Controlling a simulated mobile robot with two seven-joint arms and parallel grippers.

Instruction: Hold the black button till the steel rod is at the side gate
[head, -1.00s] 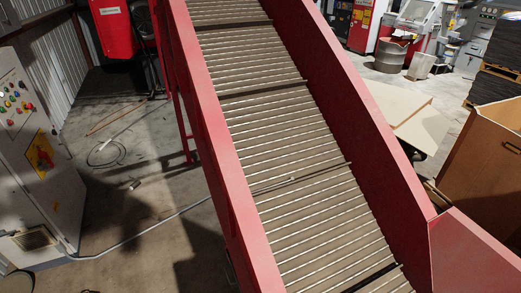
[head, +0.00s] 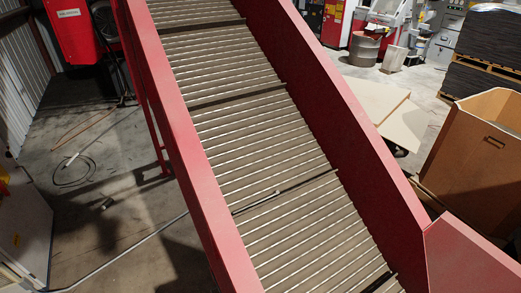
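A thin grey rod (head: 256,203), which looks like the steel rod, lies slantwise on the slatted conveyor belt (head: 270,140). It is beside a dark crossbar near the belt's left side wall. The black button is not in view. Only part of the pale control cabinet (head: 24,235) shows at the left edge, and its rows of buttons are outside the picture. I cannot make out which part is the side gate. Neither of my grippers is in view.
Red side walls (head: 350,110) line the sloping belt, with a red panel (head: 465,258) at lower right. A brown bin (head: 480,150) stands right, below stacked dark sheets (head: 490,45). A cable coil (head: 75,170) and a long pipe (head: 120,250) lie on the floor.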

